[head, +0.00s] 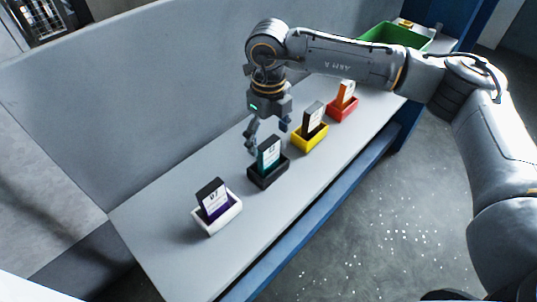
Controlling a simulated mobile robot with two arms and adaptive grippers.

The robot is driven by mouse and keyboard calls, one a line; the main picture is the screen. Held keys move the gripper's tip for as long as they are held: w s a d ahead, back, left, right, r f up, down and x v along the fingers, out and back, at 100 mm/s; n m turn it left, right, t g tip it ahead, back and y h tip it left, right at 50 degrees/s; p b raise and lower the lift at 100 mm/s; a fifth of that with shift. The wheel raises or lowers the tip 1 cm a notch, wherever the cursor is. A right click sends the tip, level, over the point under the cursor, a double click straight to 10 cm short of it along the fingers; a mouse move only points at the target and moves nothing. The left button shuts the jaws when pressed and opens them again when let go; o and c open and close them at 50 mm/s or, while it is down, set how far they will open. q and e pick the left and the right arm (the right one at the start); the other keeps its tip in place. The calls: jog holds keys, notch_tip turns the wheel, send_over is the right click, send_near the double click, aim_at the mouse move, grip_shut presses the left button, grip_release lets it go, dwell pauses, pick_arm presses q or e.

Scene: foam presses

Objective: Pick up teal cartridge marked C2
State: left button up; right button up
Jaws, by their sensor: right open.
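The teal cartridge (267,156) stands upright in a black holder (268,175) on the grey bench. Its white label faces me, but the marking is too small to read. My right gripper (267,141) points down from above, just behind and over the teal cartridge. Its fingers are spread apart, one at the left of the cartridge and one at the right behind it. The fingers hold nothing, and I cannot tell if one touches the cartridge. My left gripper is not in view.
On the bench (165,222), a purple cartridge (213,203) stands in a white holder, a dark one (313,118) in a yellow holder, and an orange one (347,95) in a red holder. A green bin (392,36) is at the far end. A grey wall rises behind.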

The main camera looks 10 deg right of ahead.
aim_at(269, 143)
notch_tip(269, 143, down, 4)
jog(key=shift+r+p, duration=0.2)
jog(key=shift+p, duration=0.7)
jog(key=shift+f, duration=0.5)
jog(key=c, duration=1.3)
jog(key=shift+r, duration=0.1)
